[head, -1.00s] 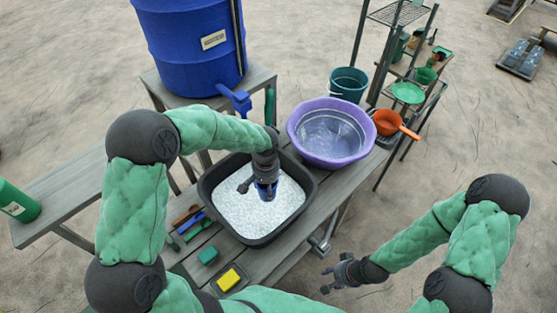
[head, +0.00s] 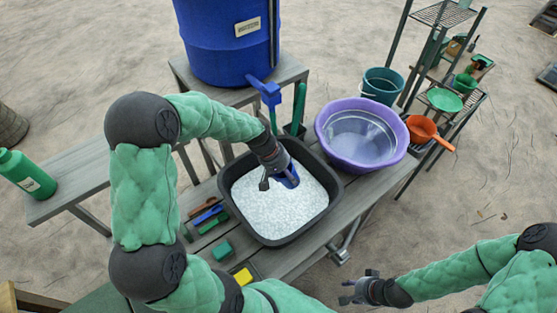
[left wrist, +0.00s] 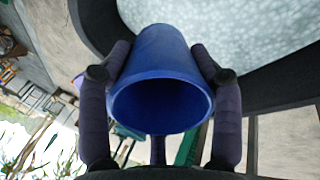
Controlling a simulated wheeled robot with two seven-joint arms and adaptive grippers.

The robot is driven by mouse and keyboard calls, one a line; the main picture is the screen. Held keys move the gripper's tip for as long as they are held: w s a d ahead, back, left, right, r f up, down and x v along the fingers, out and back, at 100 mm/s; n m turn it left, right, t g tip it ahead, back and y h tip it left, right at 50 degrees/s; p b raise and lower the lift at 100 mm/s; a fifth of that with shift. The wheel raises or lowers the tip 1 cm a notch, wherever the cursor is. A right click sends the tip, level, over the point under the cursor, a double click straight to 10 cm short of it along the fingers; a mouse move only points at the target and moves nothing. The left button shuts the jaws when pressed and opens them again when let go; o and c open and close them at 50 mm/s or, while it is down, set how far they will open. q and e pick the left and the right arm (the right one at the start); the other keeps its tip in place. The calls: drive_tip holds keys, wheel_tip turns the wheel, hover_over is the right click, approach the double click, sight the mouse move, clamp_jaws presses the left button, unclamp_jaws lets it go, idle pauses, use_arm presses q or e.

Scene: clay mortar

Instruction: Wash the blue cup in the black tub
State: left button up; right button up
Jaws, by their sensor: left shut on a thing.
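The black tub (head: 326,218) stands on the grey bench, filled with white suds. The blue cup (head: 289,176) is above or at the suds near the tub's back right, partly hidden by my gripper; I cannot tell if it touches them. My left gripper (head: 275,178) is shut on the cup. In the left wrist view the cup (left wrist: 165,75) lies between the two fingers (left wrist: 160,100) with its open mouth toward the camera, and the tub rim shows beyond. My right gripper (head: 362,290) is low at the right, away from the tub, its fingers apart and empty.
A purple basin (head: 397,150) of water stands right of the tub. A blue barrel (head: 222,40) with a tap (head: 265,90) stands behind. Brushes (head: 207,213), a green block (head: 222,250) and a yellow sponge (head: 243,277) lie left of the tub. An orange pan (head: 421,128) is farther right.

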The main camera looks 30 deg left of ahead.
use_arm(q)
drive_tip(key=shift+a+r+n+t+p, duration=0.25)
drive_tip(key=shift+a+r+n, duration=0.2)
drive_tip(key=shift+a, duration=0.2)
drive_tip(key=shift+a+r+n+t+p, duration=0.1)
drive_tip(key=shift+a+r+n+t, duration=0.2)
drive_tip(key=shift+a+r, duration=0.25)
drive_tip(key=shift+a+n, duration=0.35)
drive_tip(key=shift+a, duration=0.05)
wheel_tip(320, 180, down, 18)
drive_tip(key=b, duration=1.5)
drive_tip(key=shift+f, duration=0.25)
drive_tip(key=shift+f+b, duration=0.2)
drive_tip(key=shift+b, duration=0.25)
drive_tip(key=shift+f+b, duration=0.3)
drive_tip(key=shift+f, duration=0.05)
drive_tip(key=shift+r, duration=0.15)
